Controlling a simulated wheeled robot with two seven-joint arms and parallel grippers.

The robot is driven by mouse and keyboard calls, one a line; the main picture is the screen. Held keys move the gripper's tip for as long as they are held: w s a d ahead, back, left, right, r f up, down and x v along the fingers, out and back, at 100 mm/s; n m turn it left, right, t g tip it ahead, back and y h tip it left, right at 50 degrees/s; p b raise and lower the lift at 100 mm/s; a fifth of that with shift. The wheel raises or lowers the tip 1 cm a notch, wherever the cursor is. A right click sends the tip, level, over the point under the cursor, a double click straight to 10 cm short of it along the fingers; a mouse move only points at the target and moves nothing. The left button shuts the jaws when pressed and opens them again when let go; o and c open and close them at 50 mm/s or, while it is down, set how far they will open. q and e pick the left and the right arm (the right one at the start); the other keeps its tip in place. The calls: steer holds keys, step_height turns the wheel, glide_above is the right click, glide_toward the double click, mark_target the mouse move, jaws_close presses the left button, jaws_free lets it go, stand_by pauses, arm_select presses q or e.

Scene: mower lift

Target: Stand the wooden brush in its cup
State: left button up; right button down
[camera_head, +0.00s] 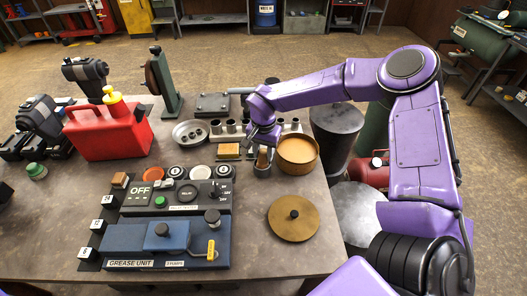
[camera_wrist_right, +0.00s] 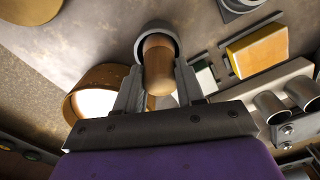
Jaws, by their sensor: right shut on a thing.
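The wooden brush (camera_wrist_right: 158,66) is between the fingers of my right gripper (camera_wrist_right: 158,82) in the right wrist view. The far end of the brush lies inside the round rim of a grey cup (camera_wrist_right: 150,27). In the head view the right gripper (camera_head: 263,146) points down over the table, with a bit of the brush (camera_head: 263,158) showing below it and the cup (camera_head: 262,171) directly under that. How deep the brush sits in the cup is hidden. My left gripper is not in view.
A tan round pan (camera_head: 298,154) stands close right of the cup. An orange-yellow block (camera_head: 229,150) lies to its left, beside a rack of metal tubes (camera_head: 232,127). A brass lid (camera_head: 294,218) lies nearer me. The grease unit (camera_head: 160,240) fills the front left.

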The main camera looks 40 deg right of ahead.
mark_target(263, 152)
steer(key=c, duration=1)
jaws_free()
steer(key=shift+o, duration=0.2)
steer(key=shift+r+p, duration=0.75)
steer(key=shift+r, duration=1.1)
step_height(263, 152, up, 7)
steer(key=shift+r, duration=0.15)
steer(key=shift+s, duration=0.1)
